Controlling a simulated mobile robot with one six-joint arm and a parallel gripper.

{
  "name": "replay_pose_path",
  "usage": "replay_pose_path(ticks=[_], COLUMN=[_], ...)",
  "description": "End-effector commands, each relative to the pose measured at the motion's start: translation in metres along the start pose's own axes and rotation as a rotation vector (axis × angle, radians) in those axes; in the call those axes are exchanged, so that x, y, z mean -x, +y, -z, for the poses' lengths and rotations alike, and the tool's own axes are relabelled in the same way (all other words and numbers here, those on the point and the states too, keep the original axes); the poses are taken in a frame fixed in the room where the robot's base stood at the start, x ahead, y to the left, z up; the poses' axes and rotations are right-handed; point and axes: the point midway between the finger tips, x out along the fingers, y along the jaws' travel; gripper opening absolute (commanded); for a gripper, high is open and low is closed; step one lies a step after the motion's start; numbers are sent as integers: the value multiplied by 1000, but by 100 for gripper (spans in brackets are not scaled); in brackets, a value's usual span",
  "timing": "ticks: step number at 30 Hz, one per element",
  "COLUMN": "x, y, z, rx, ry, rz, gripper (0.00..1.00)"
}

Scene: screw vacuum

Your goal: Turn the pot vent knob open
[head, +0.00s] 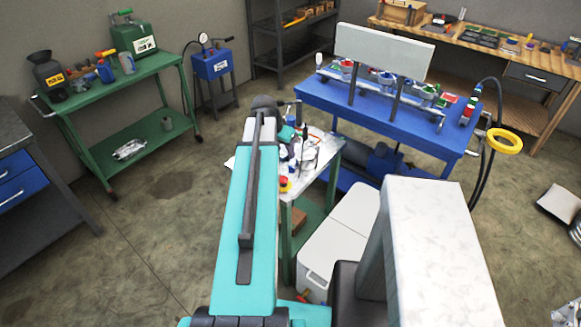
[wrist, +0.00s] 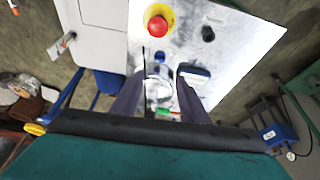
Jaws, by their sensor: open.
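My gripper (wrist: 161,72) is open in the wrist view, its two dark fingers pointing over a small metal-topped table (wrist: 225,55). Between the fingers is a shiny round metal part (wrist: 158,72), possibly the pot. Small green and red pieces (wrist: 167,112) show between the fingers, nearer the palm. I cannot tell which part is the vent knob, nor whether a finger touches anything. In the head view my teal arm reaches over the same table (head: 330,147) and hides much of what stands there; the fingers cannot be made out.
A red button on a yellow base (wrist: 157,22) sits beyond the fingertips, with a black knob (wrist: 208,33) to its right. A white box (head: 338,240) stands right of the table. A blue bench (head: 400,116) is behind; a green cart (head: 120,135) is left, with open floor between.

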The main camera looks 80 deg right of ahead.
Motion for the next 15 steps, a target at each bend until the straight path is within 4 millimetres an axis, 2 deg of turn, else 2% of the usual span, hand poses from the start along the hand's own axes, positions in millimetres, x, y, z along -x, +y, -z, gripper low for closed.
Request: replay_pose_path(ticks=[15], x=[-45], y=[0], z=[1], rx=[0], ry=[-1], rz=[-1], gripper=[41])
